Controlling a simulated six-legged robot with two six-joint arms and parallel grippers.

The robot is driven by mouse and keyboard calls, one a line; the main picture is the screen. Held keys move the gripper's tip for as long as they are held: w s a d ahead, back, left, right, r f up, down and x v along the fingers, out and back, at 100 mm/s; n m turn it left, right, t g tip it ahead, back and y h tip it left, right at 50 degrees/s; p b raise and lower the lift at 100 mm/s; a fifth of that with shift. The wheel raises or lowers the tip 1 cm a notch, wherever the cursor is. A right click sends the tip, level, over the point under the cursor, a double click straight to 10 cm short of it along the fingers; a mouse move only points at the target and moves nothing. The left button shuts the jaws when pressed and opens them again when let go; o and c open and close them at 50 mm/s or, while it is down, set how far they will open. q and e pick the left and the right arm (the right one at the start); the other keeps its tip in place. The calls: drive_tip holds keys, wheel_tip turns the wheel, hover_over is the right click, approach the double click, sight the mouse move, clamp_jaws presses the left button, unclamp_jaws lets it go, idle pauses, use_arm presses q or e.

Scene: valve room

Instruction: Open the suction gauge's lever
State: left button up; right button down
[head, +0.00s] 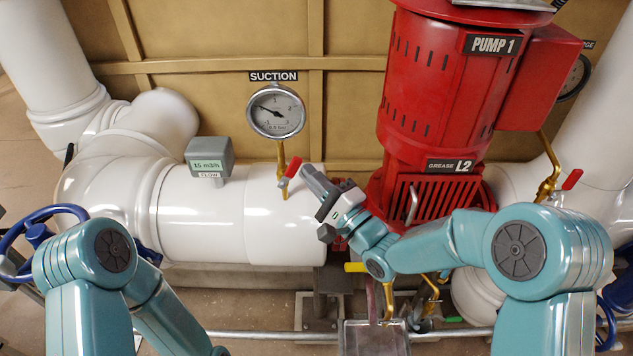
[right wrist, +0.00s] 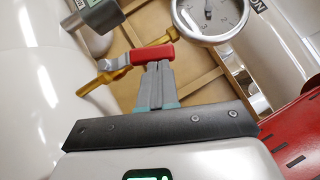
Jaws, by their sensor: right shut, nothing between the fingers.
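The suction gauge (head: 276,110) is a round white dial under a SUCTION sign, on a thin brass pipe (head: 281,155) rising from the white pipe. Its small red lever (head: 293,167) slants up and right from the brass pipe in the head view. My right gripper (head: 308,174) is shut and empty, its fingertips right beside the lever. In the right wrist view, the closed fingers (right wrist: 157,72) point at the red lever (right wrist: 152,54) and meet its near edge; I cannot tell whether they touch. The gauge (right wrist: 212,15) is partly cut off there. My left gripper is out of view.
A grey flow meter (head: 210,156) sits on the white pipe (head: 200,222), left of the gauge. The red pump (head: 440,90) stands close on the right, with another red lever (head: 572,179) beyond it. A blue handwheel (head: 40,235) is at far left.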

sight(291, 164)
drive_tip(key=shift+a+r+n+g+h, duration=0.4)
drive_tip(key=shift+a+r+n+g, duration=0.35)
drive_tip(key=shift+n, duration=0.35)
drive_tip(key=shift+a+r+n+g, duration=0.15)
drive_tip(key=shift+a+n+g, duration=0.1)
drive_tip(key=shift+n+g, duration=0.2)
drive_tip(key=shift+a+r, duration=0.15)
drive_tip(key=shift+a, duration=0.2)
drive_tip(key=shift+a+r, duration=0.1)
